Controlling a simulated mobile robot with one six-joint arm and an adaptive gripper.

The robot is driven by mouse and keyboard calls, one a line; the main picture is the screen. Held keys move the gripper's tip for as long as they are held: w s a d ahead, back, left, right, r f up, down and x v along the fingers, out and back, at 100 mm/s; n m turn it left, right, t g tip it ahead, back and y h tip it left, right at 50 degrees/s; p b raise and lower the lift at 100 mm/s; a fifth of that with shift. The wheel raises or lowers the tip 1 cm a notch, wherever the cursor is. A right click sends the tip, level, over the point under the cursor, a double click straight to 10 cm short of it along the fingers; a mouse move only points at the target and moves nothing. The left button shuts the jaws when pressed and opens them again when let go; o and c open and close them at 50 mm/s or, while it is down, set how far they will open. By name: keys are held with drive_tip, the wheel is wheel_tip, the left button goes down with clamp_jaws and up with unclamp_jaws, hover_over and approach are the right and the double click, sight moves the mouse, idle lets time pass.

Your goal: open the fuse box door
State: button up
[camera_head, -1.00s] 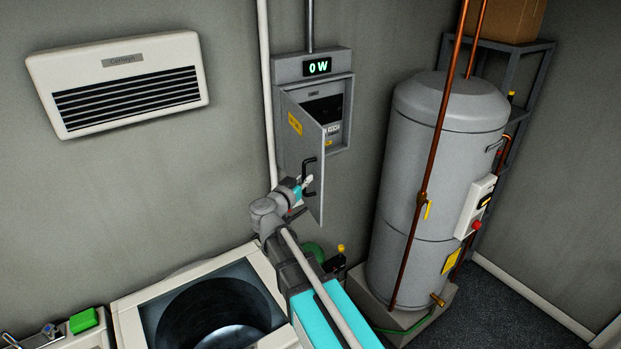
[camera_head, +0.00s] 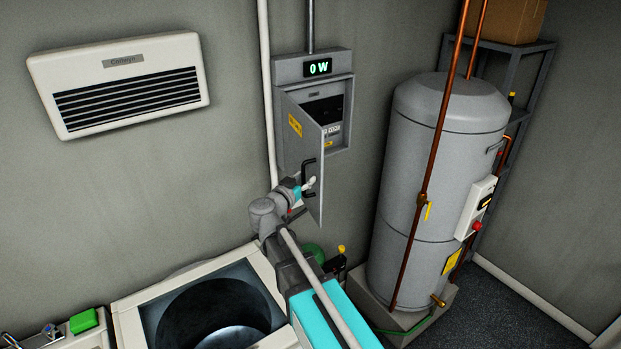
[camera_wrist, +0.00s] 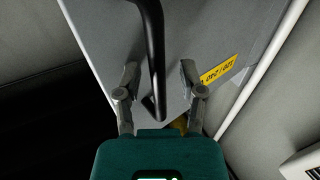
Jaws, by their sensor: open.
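The grey fuse box (camera_head: 340,68) is on the wall, with a "0 W" display (camera_head: 318,67) on top. Its door (camera_head: 303,135) stands partly open, hinged on the left, and shows dark insides and switches (camera_head: 331,130). A black bar handle (camera_head: 309,178) is on the door's lower part. My gripper (camera_head: 309,184) is at the handle. In the wrist view, my gripper (camera_wrist: 160,85) is open, with one finger on each side of the handle (camera_wrist: 155,45). The door face with its yellow label (camera_wrist: 219,69) is behind. I cannot tell whether a finger touches the handle.
A grey water tank (camera_head: 438,170) with copper pipes (camera_head: 436,150) stands to the right. A white pipe (camera_head: 267,90) runs down the wall left of the box. A top-opening machine (camera_head: 128,318) is below left. A heater (camera_head: 120,82) hangs on the left wall.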

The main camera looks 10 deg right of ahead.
drive_tip(key=v, duration=1.2)
idle(0.6)
